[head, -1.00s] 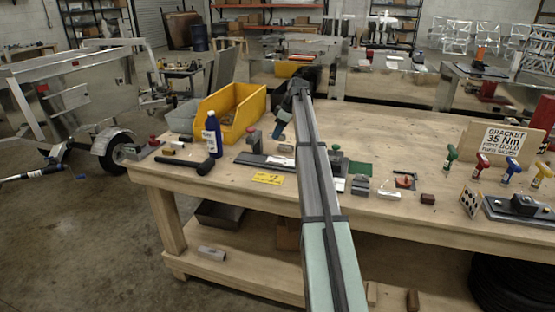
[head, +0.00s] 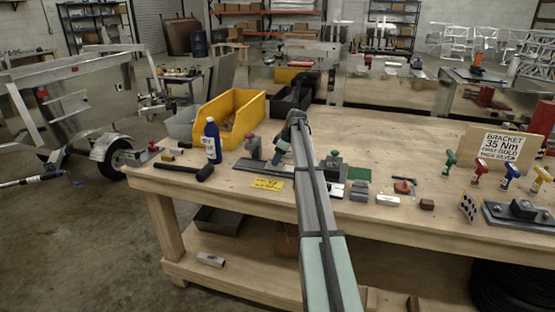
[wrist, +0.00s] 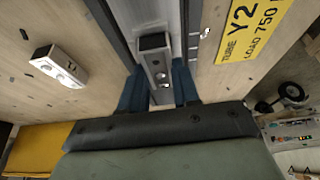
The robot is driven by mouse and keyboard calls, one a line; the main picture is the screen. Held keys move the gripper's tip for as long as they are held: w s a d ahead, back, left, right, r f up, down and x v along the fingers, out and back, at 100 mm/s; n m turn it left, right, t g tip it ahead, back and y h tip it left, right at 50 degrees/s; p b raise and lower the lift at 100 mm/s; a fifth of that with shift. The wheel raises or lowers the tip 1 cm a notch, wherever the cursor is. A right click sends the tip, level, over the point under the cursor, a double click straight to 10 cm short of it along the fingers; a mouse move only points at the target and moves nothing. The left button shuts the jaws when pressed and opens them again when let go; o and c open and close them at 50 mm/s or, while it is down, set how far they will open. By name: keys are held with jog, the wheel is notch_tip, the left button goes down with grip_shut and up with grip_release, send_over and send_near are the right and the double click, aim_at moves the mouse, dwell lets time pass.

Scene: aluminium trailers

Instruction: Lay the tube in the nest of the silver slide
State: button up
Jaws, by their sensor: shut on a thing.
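My gripper (wrist: 160,90) has blue fingers and is shut on a grey metal tube (wrist: 152,42), whose end with holes shows between them in the wrist view. In the head view my gripper (head: 281,152) is low over a long grey plate fixture (head: 262,165) on the bench, and my arm hides much of that fixture. In the wrist view dark rails (wrist: 108,28) run beside the tube. I cannot tell which part is the silver slide's nest, or whether the tube touches it.
A yellow label (head: 267,184) lies in front of the fixture. A blue bottle (head: 212,142), black mallet (head: 190,171) and yellow bin (head: 232,120) are to the left. A grey block (head: 360,191) and coloured-handled tools (head: 478,172) are to the right.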

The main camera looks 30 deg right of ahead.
jog(key=shift+f, duration=0.15)
jog(key=o, duration=1)
jog(key=shift+o, duration=0.2)
jog(key=v, duration=1.2)
